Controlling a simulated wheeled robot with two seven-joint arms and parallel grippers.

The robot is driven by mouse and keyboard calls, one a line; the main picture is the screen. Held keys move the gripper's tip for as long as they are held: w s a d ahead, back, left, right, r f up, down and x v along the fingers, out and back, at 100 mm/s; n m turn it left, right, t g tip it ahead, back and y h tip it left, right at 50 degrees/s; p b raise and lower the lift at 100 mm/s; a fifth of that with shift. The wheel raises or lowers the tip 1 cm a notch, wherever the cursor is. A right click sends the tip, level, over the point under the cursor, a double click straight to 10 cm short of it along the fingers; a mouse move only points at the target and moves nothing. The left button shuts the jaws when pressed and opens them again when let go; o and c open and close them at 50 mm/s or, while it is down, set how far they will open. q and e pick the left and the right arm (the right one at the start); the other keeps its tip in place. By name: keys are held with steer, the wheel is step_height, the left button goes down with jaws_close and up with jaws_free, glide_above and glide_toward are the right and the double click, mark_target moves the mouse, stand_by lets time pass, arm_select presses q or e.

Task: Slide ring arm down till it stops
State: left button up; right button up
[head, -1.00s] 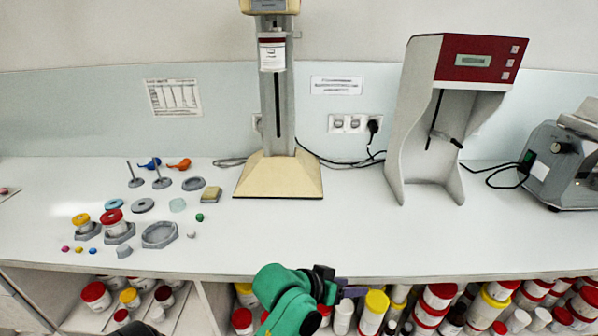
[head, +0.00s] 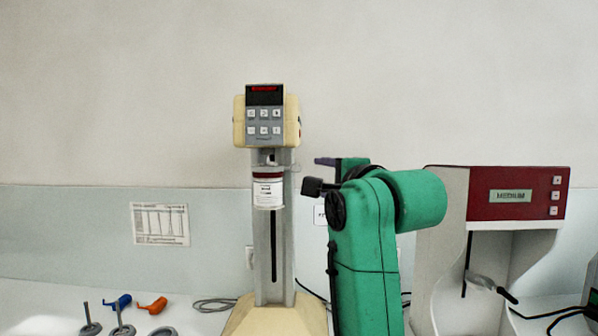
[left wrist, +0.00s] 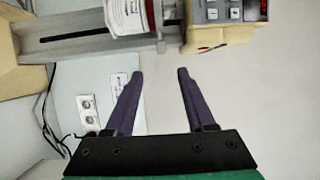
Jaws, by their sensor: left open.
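The mixer stand's ring arm (head: 284,168) is a thin grey piece near the top of the column (head: 273,235), just under the keypad head. A white jar with a dark red lid (head: 268,190) sits at the column there. In the left wrist view the jar (left wrist: 122,18) and the grey ring arm (left wrist: 160,42) lie at the top, beyond my fingertips. My left gripper (left wrist: 160,74) is open and empty, its purple fingers apart and short of the stand. In the head view it shows edge-on (head: 327,161), right of the jar. My right gripper is out of view.
The keypad head (head: 266,120) tops the stand, with a cream base (head: 275,318) below. A red-topped machine (head: 515,195) stands to the right of my arm. Blue and orange pieces (head: 152,305) lie at lower left. Wall sockets (left wrist: 88,108) show in the wrist view.

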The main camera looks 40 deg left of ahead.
mark_target(299, 169)
arm_select(q)
steer(key=p+x, duration=0.3)
steer(key=x, duration=0.4)
steer(key=p+x, duration=0.4)
steer(key=x, duration=0.2)
steer(key=shift+a+r, duration=0.2)
steer(key=shift+a, duration=0.25)
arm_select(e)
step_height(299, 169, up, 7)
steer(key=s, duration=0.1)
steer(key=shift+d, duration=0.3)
arm_select(q)
steer(key=shift+c, duration=0.9)
steer(key=shift+f, duration=0.1)
jaws_close()
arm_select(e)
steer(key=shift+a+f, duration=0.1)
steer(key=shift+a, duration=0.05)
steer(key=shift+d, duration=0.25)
